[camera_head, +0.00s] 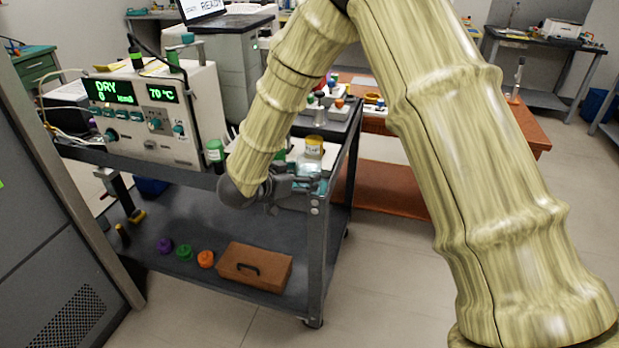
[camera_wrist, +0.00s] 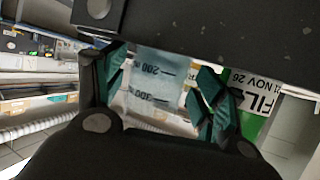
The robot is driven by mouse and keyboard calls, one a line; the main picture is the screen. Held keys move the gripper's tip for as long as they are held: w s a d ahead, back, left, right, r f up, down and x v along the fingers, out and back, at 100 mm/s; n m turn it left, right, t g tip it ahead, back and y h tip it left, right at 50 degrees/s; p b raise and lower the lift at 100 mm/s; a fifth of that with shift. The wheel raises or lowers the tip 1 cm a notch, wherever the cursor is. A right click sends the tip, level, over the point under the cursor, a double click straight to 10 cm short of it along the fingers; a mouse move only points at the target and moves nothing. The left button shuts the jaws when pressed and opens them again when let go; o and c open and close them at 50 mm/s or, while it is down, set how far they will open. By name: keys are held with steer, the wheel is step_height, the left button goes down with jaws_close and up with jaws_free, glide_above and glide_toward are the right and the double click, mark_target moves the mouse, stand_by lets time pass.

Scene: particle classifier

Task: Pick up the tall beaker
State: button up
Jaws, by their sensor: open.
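A clear beaker (camera_wrist: 158,72) with 200 and 300 marks shows in the wrist view, upside down in the picture. My gripper (camera_wrist: 162,82) is open, with a teal fingertip on each side of the beaker. Whether either finger touches it I cannot tell. In the head view my gripper (camera_head: 292,187) is at the right end of the cart's upper shelf, low beside a jar with a yellow lid (camera_head: 314,143). The beaker is hard to make out there, as my gripper and arm cover much of that spot.
A bottle with a green and white label (camera_wrist: 256,100) stands close beside the right finger in the wrist view. The cart (camera_head: 318,230) also carries an instrument reading DRY and 70 °C (camera_head: 150,115). A brown box (camera_head: 255,268) and coloured lids sit on its lower shelf.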

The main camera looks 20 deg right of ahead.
steer(key=shift+w+d+f, duration=0.15)
steer(key=shift+d, duration=0.25)
steer(key=x, duration=0.4)
steer(key=shift+w+a+f, duration=0.1)
steer(key=shift+w+f, duration=0.05)
steer(key=shift+c, duration=0.3)
steer(key=c, duration=1)
